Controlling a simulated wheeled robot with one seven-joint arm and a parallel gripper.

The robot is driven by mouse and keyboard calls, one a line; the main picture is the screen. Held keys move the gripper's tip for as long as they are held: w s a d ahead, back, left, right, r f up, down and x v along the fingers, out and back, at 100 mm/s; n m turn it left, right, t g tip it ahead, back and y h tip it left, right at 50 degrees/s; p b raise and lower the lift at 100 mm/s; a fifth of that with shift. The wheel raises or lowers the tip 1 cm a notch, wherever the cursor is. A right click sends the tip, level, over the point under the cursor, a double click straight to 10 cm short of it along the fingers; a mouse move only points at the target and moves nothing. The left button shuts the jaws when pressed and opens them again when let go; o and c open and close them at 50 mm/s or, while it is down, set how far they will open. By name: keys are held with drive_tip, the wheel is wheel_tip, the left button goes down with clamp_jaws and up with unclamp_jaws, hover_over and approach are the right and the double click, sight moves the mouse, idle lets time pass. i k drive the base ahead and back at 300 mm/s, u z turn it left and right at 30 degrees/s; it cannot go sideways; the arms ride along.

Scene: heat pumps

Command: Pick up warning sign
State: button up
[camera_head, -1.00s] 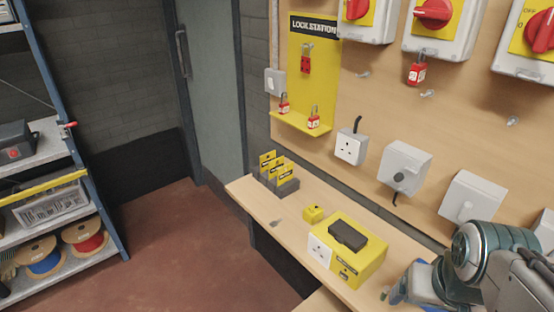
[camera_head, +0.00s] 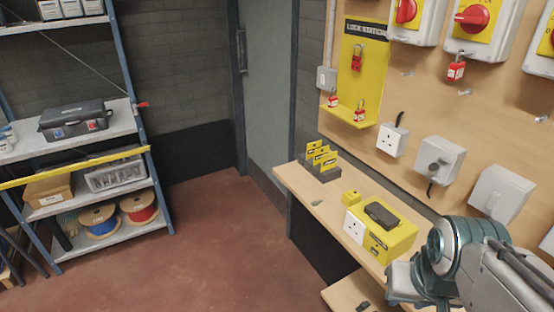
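Several yellow warning signs (camera_head: 320,155) with dark markings stand upright in a dark grey holder (camera_head: 323,174) at the far left end of the wooden bench (camera_head: 308,204). They look like cards or tags in a row; their text is too small to read. My arm shows at the lower right, beside the near end of the bench and well apart from the signs. My gripper's fingers cannot be made out in this view.
A lock station board (camera_head: 361,85) with red padlocks hangs above. Shelving (camera_head: 95,120) stands left. The red floor (camera_head: 215,235) between is clear.

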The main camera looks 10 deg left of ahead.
sight(310, 150)
drive_tip(key=z, duration=0.7)
drive_tip(key=k, duration=0.15)
drive_tip(key=u, duration=1.95)
drive_tip(key=i, duration=1.8)
drive_tip(key=z, duration=0.6)
